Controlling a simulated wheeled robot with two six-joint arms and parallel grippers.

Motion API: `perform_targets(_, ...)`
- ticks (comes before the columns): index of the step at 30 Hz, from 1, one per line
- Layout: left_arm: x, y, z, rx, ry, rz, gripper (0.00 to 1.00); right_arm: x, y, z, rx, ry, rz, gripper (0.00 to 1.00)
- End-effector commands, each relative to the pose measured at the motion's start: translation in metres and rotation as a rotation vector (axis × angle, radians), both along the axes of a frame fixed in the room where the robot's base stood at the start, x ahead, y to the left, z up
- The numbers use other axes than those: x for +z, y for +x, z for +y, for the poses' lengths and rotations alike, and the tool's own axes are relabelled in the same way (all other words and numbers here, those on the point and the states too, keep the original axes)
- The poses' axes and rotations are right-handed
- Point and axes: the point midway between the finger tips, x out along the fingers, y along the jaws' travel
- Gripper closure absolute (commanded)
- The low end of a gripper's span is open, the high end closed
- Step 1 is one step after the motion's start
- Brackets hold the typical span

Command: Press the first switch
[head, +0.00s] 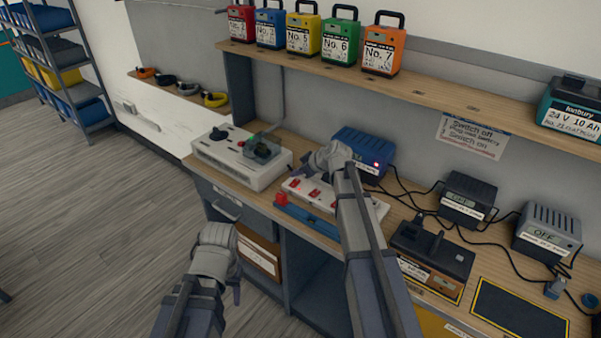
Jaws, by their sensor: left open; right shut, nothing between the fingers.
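A white switch strip (298,188) with red rocker switches lies on the wooden bench. My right gripper (325,175) is shut and empty above the strip, near its switches. My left gripper (236,288) is open and empty, low in front of the bench, left of my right arm. A blue charger (357,146) with a lit red light stands behind the strip.
A grey-white box (236,160) with a clear cover stands left of the strip. Dark chargers (462,203) and cables stand at the right. A shelf (440,94) with coloured battery packs runs above. Floor at left is clear.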

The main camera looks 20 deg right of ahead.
Motion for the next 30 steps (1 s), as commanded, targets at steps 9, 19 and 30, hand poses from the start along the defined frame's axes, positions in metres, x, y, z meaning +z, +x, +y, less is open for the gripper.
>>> perform_targets(9, 0.056, 0.000, 0.000, 0.000, 0.000, 0.000, 0.50, 0.056, -0.040, -0.019, -0.002, 0.000, 0.001, 1.00)
perform_targets(19, 0.077, 0.000, 0.000, 0.000, 0.000, 0.000, 0.50, 0.077, -0.061, -0.034, 0.000, 0.000, 0.000, 1.00)
perform_targets(30, 0.077, 0.000, 0.000, 0.000, 0.000, 0.000, 0.50, 0.077, -0.059, -0.040, -0.001, 0.000, 0.000, 1.00)
